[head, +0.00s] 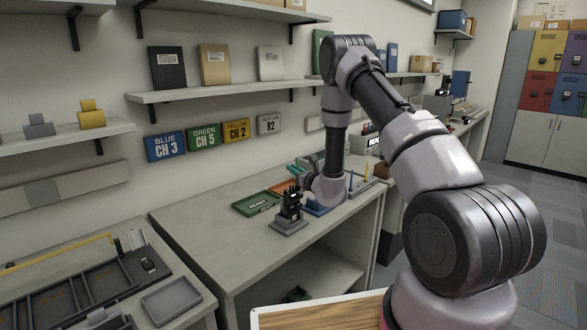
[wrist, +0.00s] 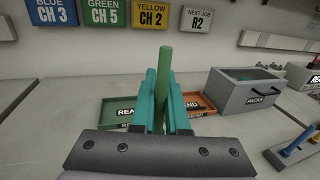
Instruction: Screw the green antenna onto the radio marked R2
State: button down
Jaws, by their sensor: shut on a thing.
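My gripper (wrist: 163,85) has teal fingers shut on the green antenna (wrist: 164,58). In the wrist view the antenna stands upright between the fingers, its top above them; its lower end is hidden. The radio does not show in the wrist view. A wall sign reads NEXT JOB R2 (head: 269,124).
On the bench are a green READY tray (head: 246,207), an orange tray (wrist: 205,98), a blue tray (head: 318,209) and a grey PACKS bin (wrist: 246,100). A rack with blue and yellow sticks (wrist: 297,147) stands right. The bench's front left (head: 205,245) is clear.

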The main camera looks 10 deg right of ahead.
jog(key=c, duration=0.8)
grip_release()
jog(key=shift+c, duration=0.2)
jog(key=v, duration=1)
jog(key=shift+s+d, duration=0.15)
jog(key=shift+s, duration=0.25)
